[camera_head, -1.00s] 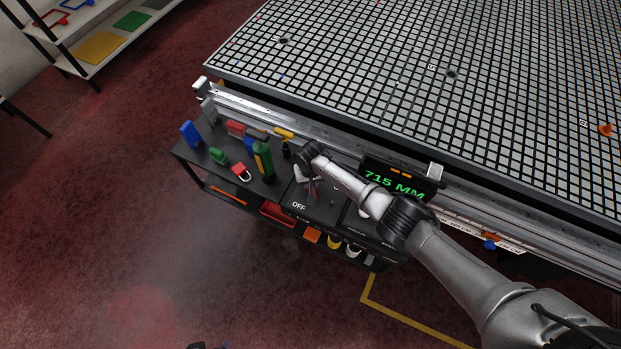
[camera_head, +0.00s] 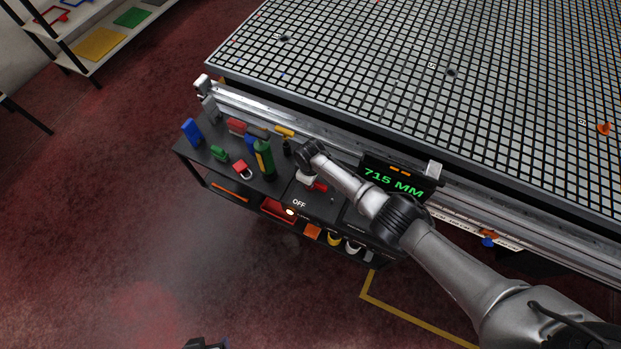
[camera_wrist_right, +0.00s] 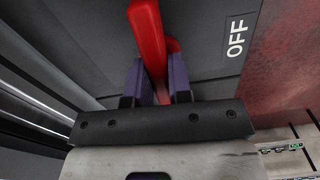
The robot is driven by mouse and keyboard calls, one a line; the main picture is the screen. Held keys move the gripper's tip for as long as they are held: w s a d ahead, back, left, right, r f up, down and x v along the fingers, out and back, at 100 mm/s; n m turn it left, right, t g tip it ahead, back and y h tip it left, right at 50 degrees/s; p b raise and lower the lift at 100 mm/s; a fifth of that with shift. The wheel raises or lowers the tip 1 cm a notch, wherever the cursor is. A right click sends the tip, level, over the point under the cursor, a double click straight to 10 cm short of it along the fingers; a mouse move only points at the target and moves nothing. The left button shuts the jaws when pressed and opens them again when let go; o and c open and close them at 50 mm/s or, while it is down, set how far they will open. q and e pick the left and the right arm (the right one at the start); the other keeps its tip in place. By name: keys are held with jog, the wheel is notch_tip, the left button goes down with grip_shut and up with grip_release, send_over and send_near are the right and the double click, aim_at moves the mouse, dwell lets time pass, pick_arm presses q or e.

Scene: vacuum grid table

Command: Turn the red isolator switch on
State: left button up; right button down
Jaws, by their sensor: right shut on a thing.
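The red isolator switch handle (camera_head: 319,186) is on the dark panel (camera_head: 325,205) of the bench beside the grid table, near the white OFF label (camera_head: 299,203). In the head view the handle points to the right. My right gripper (camera_head: 307,178) is at the handle, its fingers mostly hidden by the wrist. In the right wrist view the red handle (camera_wrist_right: 148,40) stands between the two purple fingers of my right gripper (camera_wrist_right: 157,82), which is shut on it. A small dark part (camera_head: 205,343), possibly my left gripper, shows at the bottom edge; its jaws cannot be made out.
A small lamp (camera_head: 290,211) glows by the OFF label. A green bottle-like thing (camera_head: 264,160), a red padlock (camera_head: 242,169) and a blue block (camera_head: 190,131) stand left of the panel. A display reading 715 MM (camera_head: 395,182) stands at right, behind my right arm.

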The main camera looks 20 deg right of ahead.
jog(key=shift+n, duration=0.6)
jog(key=c, duration=1)
grip_release()
jog(key=shift+c, duration=0.2)
jog(key=shift+r, duration=0.1)
notch_tip(320, 180, up, 14)
jog(key=p, duration=0.4)
jog(key=shift+f+m, duration=0.2)
jog(key=shift+m, duration=0.1)
